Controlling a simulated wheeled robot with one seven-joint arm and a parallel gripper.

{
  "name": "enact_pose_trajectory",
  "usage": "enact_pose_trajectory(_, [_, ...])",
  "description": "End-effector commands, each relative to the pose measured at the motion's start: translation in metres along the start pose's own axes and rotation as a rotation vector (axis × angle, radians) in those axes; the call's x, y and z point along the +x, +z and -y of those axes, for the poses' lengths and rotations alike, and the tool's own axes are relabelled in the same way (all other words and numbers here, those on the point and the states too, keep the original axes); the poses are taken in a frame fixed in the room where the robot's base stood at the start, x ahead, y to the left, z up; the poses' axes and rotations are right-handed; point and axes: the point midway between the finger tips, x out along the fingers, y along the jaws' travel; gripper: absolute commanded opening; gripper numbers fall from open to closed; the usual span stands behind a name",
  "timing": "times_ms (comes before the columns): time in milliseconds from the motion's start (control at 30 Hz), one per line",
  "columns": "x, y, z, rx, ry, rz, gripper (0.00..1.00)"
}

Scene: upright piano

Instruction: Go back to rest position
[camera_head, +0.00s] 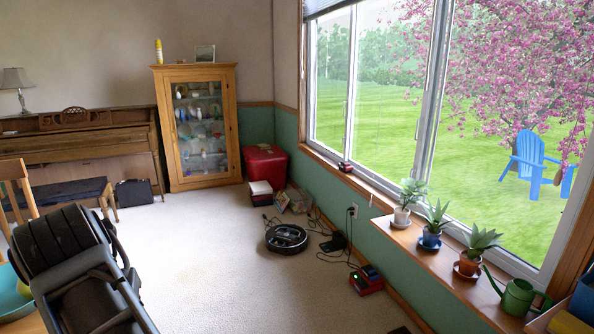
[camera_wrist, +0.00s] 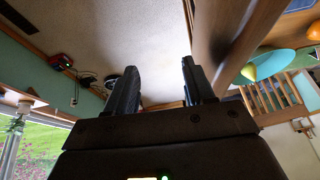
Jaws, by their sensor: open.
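My gripper (camera_wrist: 160,85) shows in the wrist view with its two dark fingers apart and nothing between them. The wrist picture is turned over, with the window at lower left and the carpet at the top. In the head view my dark arm (camera_head: 85,270) fills the lower left, and the fingertips cannot be made out there. The upright piano (camera_head: 75,140) stands against the back wall at left.
A wooden glass cabinet (camera_head: 199,125), a red bin (camera_head: 265,165) and a robot vacuum (camera_head: 287,238) stand beyond open carpet. Potted plants and a green watering can (camera_head: 518,297) line the sill at right. A teal bowl (camera_head: 10,292) is close at lower left; a wooden chair (camera_head: 16,185) stands behind it.

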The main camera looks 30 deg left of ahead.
Motion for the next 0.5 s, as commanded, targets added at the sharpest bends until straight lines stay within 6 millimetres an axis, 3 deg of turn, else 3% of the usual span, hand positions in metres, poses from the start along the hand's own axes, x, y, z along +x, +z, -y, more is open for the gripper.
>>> enact_pose_trajectory(267, [0.046, 0.042, -0.035, 0.061, -0.075, -0.047, 0.53])
enact_pose_trajectory(500, [0.09, 0.107, -0.087, 0.174, -0.151, -0.154, 0.53])
